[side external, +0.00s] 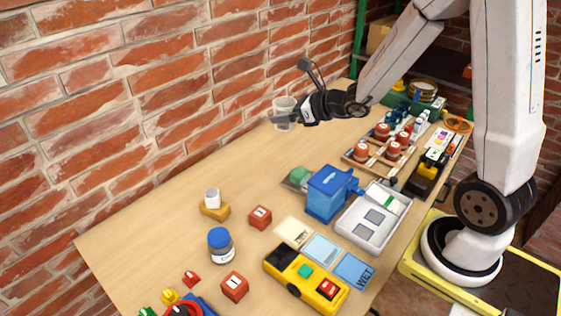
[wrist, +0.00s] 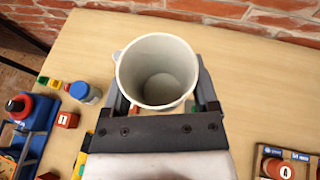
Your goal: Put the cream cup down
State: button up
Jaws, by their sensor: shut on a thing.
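The cream cup (side external: 284,104) is a pale, open-topped cup near the brick wall in the side view. My gripper (side external: 284,119) is shut on it, with a finger on either side. In the wrist view the cup (wrist: 157,72) is upright between the fingers of my gripper (wrist: 160,98), its mouth toward the camera, and its inside looks empty. A small handle or knob shows at its left rim. I cannot tell whether its base touches the table (side external: 150,235) or is just above it.
The brick wall (side external: 150,80) runs close behind the cup. A blue box (side external: 327,195), a white tray (side external: 375,218) and a rack of red-capped pieces (side external: 362,150) stand to the right. A blue-lidded jar (side external: 221,246) and red blocks are nearer. Bare wood lies left of the cup.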

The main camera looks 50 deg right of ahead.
jog(key=s+d+f+m+h, duration=0.1)
jog(key=s+d+f, duration=1.1)
jog(key=s+d, duration=0.3)
jog(key=shift+d+f+h, duration=0.3)
jog(key=shift+d+f, duration=0.1)
jog(key=shift+d, duration=0.1)
jog(key=shift+w, duration=0.1)
jog(key=w+d+f, duration=0.2)
jog(key=w, duration=0.1)
jog(key=w+d+f, duration=0.2)
jog(key=w+f, duration=0.1)
jog(key=w, duration=0.1)
jog(key=w+d+f, duration=0.2)
jog(key=w+f, duration=0.1)
jog(key=w, duration=0.1)
jog(key=shift+w+f, duration=0.1)
jog(key=shift+f, duration=0.15)
jog(key=shift+w+d+f, duration=0.15)
jog(key=shift+w+f, duration=0.2)
jog(key=shift+f, duration=0.05)
